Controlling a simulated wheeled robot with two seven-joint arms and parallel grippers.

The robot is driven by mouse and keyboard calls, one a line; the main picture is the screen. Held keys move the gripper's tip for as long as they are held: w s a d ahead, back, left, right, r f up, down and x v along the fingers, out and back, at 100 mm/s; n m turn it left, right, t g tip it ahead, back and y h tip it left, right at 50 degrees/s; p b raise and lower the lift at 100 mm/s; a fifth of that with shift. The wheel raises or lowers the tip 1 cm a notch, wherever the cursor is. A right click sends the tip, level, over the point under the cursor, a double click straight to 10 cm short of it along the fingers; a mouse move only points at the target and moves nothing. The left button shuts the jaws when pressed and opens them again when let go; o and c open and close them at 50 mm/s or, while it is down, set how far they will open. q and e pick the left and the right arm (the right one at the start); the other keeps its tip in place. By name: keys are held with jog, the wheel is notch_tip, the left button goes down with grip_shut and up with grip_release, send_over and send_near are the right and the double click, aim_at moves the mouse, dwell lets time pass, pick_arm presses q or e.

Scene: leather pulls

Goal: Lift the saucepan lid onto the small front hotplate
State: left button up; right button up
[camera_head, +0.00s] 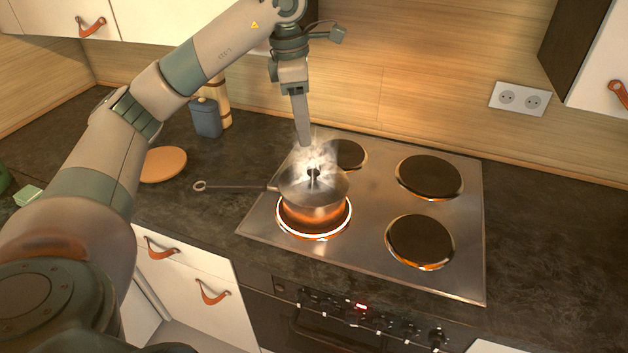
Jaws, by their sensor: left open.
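The saucepan (311,205) stands on the glowing front left hotplate (298,231), its long handle pointing left. Its lid (328,184), with a dark knob, appears to sit on top, partly veiled by white steam. The front right hotplate (420,240) is bare and has an orange gleam along its near edge. My left gripper (303,143) is open and points down above and slightly behind the lid knob, apart from it; its fingers overlap in this view. My right gripper is not in view.
The steel hob (375,248) also has a bare back right hotplate (430,177) and a partly hidden back left one (352,153). A round wooden board (163,164) and a blue-grey canister (206,118) are at left. The dark worktop (550,240) is clear at right.

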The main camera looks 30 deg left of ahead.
pick_arm(q)
jog(key=p, duration=0.2)
send_over(313, 168)
jog(key=s+a, duration=0.1)
notch_tip(313, 168, down, 5)
jog(key=shift+f, duration=0.1)
jog(key=shift+w+f, duration=0.1)
jog(key=shift+f, duration=0.55)
jog(key=shift+d, duration=0.1)
jog(key=shift+w+d+f+p, duration=0.1)
jog(key=shift+f+p, duration=0.35)
jog(key=shift+p, duration=0.05)
jog(key=shift+w+d+f+p, duration=0.1)
jog(key=shift+f+p, duration=0.35)
notch_tip(313, 168, down, 2)
jog(key=shift+w+d+f+p, duration=0.1)
jog(key=shift+w+d+p, duration=0.05)
jog(key=shift+p, duration=0.3)
jog(key=shift+f, duration=0.55)
grip_shut()
